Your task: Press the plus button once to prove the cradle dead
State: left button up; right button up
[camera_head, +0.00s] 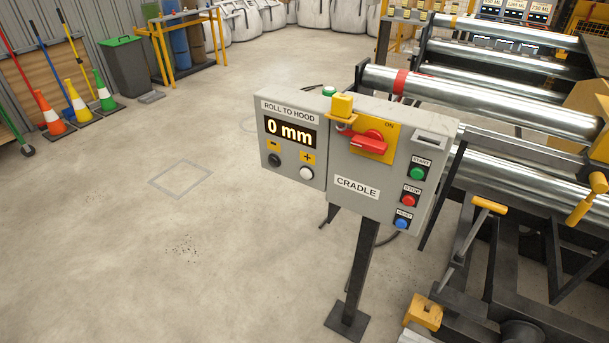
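The grey cradle control box (340,204) stands on a dark post in the middle of the head view. Its left panel is headed ROLL TO HOOD, and its display (290,133) reads 0 mm. Below the display, a white button (306,174) sits under the yellow plus label (308,158). A black button (274,160) sits under the yellow minus label (274,146). A red rotary switch (369,142) lies on a yellow plate, with a yellow padlock-like block (342,106) at its upper left. Neither of my grippers is in view.
Green START (417,174), red STOP (409,200) and blue (402,223) buttons line the box's right side. The steel-roller cradle (490,95) fills the right. Cones (50,113), a bin (124,66) and gas cylinders stand at the back left. The floor left of the post is clear.

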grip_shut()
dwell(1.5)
